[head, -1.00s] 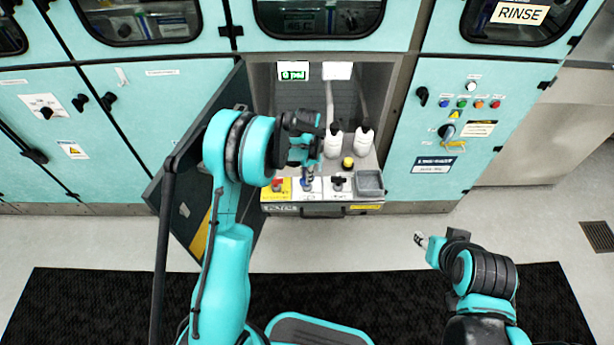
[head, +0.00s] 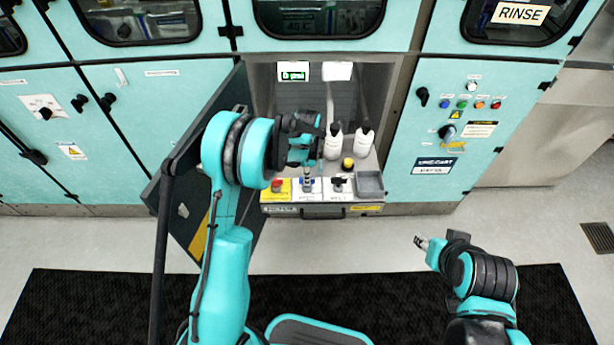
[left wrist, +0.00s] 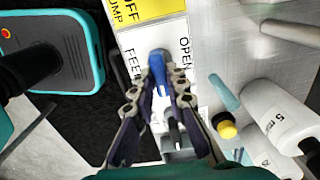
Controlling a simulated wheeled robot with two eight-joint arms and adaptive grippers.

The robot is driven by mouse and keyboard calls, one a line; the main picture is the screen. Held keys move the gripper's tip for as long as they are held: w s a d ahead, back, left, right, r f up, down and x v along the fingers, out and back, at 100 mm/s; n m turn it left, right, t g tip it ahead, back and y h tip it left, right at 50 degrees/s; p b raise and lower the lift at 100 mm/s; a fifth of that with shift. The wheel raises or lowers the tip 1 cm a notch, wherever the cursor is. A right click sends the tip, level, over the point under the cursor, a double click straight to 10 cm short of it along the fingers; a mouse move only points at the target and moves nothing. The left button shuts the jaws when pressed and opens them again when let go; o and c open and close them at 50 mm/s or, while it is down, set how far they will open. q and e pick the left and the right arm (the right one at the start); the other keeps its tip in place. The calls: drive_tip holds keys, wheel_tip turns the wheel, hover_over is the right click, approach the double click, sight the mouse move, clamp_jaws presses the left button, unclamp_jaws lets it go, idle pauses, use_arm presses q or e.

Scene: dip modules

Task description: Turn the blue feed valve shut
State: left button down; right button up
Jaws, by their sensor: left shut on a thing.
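The blue feed valve (left wrist: 158,75) sits on a white panel marked FEED and OPEN. In the left wrist view its handle lies roughly along the panel's length. My left gripper (left wrist: 160,90) is shut on the blue valve, with a finger on each side of the handle. In the head view the left gripper (head: 307,163) reaches down over the valve, hiding much of it; a little of the valve (head: 308,184) shows below. My right gripper (head: 421,241) hangs over the floor at the right, away from the panel; its opening is too small to judge.
A red knob (head: 277,184) on yellow is left of the valve, a black-handled valve (head: 338,183) right of it. White bottles (head: 363,141), a yellow-capped item (head: 347,163) and a grey tray (head: 370,183) stand close by. An open door (head: 190,195) is left of my left arm.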

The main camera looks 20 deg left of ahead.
use_arm(q)
drive_tip(key=c, duration=1.5)
unclamp_jaws()
drive_tip(key=shift+c, duration=0.2)
wheel_tip(320, 180, up, 12)
